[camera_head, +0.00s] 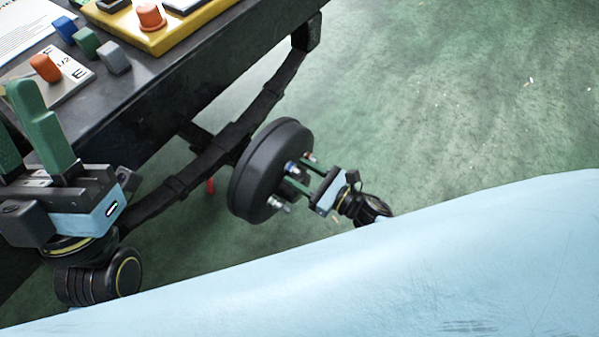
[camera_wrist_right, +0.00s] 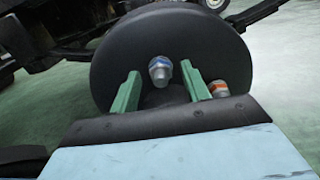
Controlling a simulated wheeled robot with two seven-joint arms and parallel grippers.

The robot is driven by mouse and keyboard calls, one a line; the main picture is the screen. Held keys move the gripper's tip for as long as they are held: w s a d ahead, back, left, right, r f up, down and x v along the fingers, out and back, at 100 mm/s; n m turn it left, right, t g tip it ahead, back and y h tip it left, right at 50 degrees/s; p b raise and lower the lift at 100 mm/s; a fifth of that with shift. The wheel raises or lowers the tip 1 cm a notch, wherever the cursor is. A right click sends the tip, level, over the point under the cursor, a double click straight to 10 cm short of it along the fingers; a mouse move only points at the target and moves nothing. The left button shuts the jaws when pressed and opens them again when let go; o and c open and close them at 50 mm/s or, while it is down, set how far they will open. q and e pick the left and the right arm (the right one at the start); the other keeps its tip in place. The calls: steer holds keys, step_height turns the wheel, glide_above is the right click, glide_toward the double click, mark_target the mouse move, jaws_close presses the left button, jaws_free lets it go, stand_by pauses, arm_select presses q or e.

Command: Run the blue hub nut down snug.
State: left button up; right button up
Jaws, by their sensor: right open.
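The black round hub drum (camera_head: 262,170) stands on the axle beside the dark bench. The blue-banded hub nut (camera_head: 290,167) sits on its face; it also shows in the right wrist view (camera_wrist_right: 160,72), silver with a blue band. My right gripper (camera_head: 299,180) is open in front of the hub face. In the right wrist view its green fingers stand on either side of the blue nut, with gaps visible. Whether the nut is seated on the drum cannot be told. My left gripper (camera_head: 24,115) is at the far left with its green fingers upright and apart, holding nothing visible.
A red-banded nut (camera_wrist_right: 219,88) sits close to my right finger. Another silver nut (camera_head: 278,204) is low on the drum. The bench (camera_head: 150,100) carries a yellow tray (camera_head: 178,36) and coloured blocks. Green floor lies open at right.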

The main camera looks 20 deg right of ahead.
steer(key=shift+w+a, duration=0.25)
steer(key=shift+w, duration=0.1)
steer(key=shift+c, duration=0.3)
steer(key=c, duration=0.9)
steer(key=shift+c, duration=0.2)
steer(key=shift+m, duration=0.3)
